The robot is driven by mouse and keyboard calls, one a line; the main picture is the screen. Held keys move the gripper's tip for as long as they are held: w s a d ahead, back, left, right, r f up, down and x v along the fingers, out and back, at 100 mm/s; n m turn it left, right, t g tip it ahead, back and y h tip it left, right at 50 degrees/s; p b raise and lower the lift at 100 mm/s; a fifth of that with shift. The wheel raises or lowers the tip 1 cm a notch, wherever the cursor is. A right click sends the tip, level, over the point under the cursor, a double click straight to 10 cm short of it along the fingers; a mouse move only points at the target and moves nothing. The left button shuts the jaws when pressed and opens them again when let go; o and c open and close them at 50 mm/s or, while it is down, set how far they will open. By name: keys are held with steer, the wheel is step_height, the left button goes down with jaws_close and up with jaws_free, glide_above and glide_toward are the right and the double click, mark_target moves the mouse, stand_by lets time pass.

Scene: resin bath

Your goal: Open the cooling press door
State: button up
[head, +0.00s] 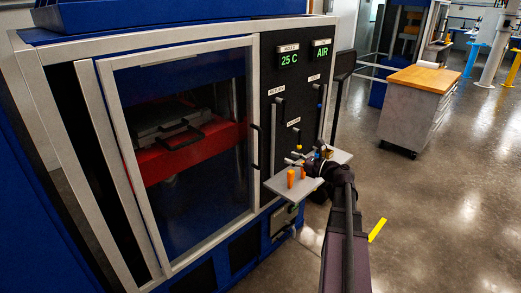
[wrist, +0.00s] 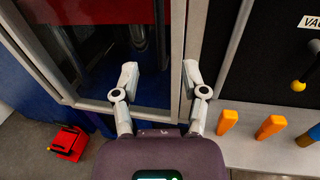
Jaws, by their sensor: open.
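The cooling press door (head: 101,78) is a glass panel in a grey metal frame on the blue cabinet, and it looks shut. Its black handle (head: 256,147) stands upright on the right side of the frame. My gripper (head: 302,160) is in front of the control panel, to the right of the handle and apart from it. In the wrist view my gripper (wrist: 160,80) is open and empty, its fingers spread before the door's grey edge post (wrist: 175,50).
A grey shelf (head: 278,186) with orange pegs (wrist: 227,121) juts out below the panel, close to my gripper. A red object (wrist: 67,143) lies on the floor. A wood-topped cabinet (head: 425,78) stands at the back right. The floor right of my arm is largely clear.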

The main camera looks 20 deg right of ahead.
steer(key=shift+w+a, duration=0.15)
steer(key=x, duration=1.3)
steer(key=shift+w+a, duration=0.1)
steer(key=shift+w, duration=0.05)
jaws_close()
